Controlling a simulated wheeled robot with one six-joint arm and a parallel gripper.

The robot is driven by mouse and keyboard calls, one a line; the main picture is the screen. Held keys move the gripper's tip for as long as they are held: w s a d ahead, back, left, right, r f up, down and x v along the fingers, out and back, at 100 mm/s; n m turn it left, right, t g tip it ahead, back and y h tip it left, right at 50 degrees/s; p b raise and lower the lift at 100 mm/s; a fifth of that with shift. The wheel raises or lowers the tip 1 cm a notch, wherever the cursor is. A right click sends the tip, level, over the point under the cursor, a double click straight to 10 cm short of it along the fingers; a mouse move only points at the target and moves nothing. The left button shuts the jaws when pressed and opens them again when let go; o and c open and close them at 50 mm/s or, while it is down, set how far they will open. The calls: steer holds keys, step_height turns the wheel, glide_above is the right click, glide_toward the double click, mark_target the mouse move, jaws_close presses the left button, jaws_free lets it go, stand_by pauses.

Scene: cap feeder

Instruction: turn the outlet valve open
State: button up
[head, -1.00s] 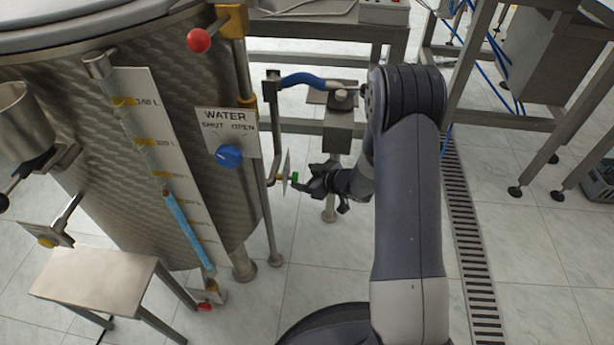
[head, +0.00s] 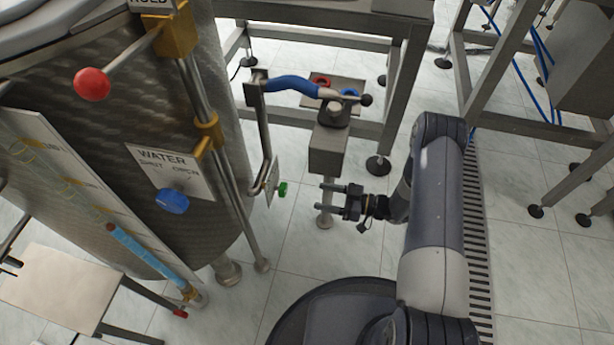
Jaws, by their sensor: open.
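A small green knob (head: 283,189) sits on the right face of a thin plate (head: 271,181), seen nearly edge-on, near the lower end of a bent steel pipe beside the tank. I take this knob to be the outlet valve; the plate's lettering cannot be read from here. My gripper (head: 321,198) is to the right of the knob, with its two fingers parallel, apart and pointing left. Nothing is between them. A clear gap shows between the fingertips and the knob.
The steel tank (head: 85,90) fills the left, with a blue knob (head: 172,200) on a WATER SHUT/OPEN plate and a red ball handle (head: 92,84). A small metal table (head: 60,285) is lower left.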

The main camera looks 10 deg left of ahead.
mark_target(286, 190)
steer(key=a, duration=0.3)
steer(key=a+b, duration=0.1)
steer(key=a, duration=0.3)
steer(key=a+b, duration=0.1)
steer(key=a, duration=0.2)
steer(key=shift+w+a, duration=0.35)
steer(key=shift+w, duration=0.05)
steer(key=shift+c, duration=0.6)
steer(key=c, duration=0.9)
